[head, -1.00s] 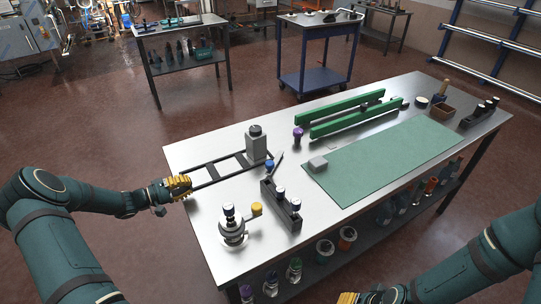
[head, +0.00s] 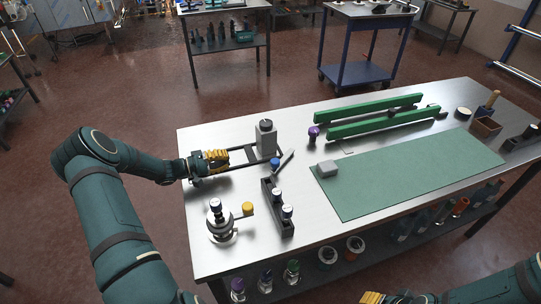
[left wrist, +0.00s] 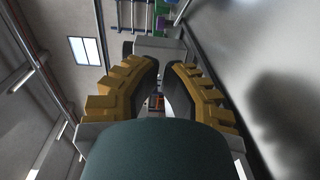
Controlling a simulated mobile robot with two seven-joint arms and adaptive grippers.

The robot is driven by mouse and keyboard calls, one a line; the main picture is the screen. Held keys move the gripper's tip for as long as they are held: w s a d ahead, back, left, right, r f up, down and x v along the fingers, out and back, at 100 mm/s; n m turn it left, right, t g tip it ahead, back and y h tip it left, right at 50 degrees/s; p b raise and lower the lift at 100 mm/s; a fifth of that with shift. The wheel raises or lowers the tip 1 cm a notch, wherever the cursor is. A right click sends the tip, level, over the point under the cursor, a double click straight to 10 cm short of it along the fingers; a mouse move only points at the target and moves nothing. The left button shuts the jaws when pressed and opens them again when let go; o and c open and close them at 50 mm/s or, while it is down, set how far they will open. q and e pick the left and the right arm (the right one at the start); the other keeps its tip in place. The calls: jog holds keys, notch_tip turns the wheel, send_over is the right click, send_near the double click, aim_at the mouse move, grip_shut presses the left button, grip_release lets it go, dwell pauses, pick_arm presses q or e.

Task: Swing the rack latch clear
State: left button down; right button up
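I cannot tell for sure which part is the rack latch. Only the yellow tip of my right gripper (head: 374,298) shows at the bottom edge.
A grey block with a black top (head: 266,138) stands at the frame's right end. A round metal device (head: 220,222) and a yellow knob (head: 247,208) are at the front left. Green bars (head: 385,122), a purple knob (head: 313,133) and a green mat (head: 415,170) lie to the right.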

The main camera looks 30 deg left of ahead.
aim_at(270, 170)
dwell(0.3)
pick_arm(q)
jog(key=x, duration=1)
jog(key=d+p, duration=0.1)
jog(key=d, duration=0.2)
jog(key=shift+w, duration=0.1)
jog(key=shift+d+f, duration=0.1)
jog(key=shift+d, duration=0.35)
jog(key=shift+s+d, duration=0.2)
jog(key=shift+d, duration=0.65)
jog(key=shift+s+d, duration=0.2)
jog(key=shift+d, duration=0.65)
jog(key=shift+a, duration=0.1)
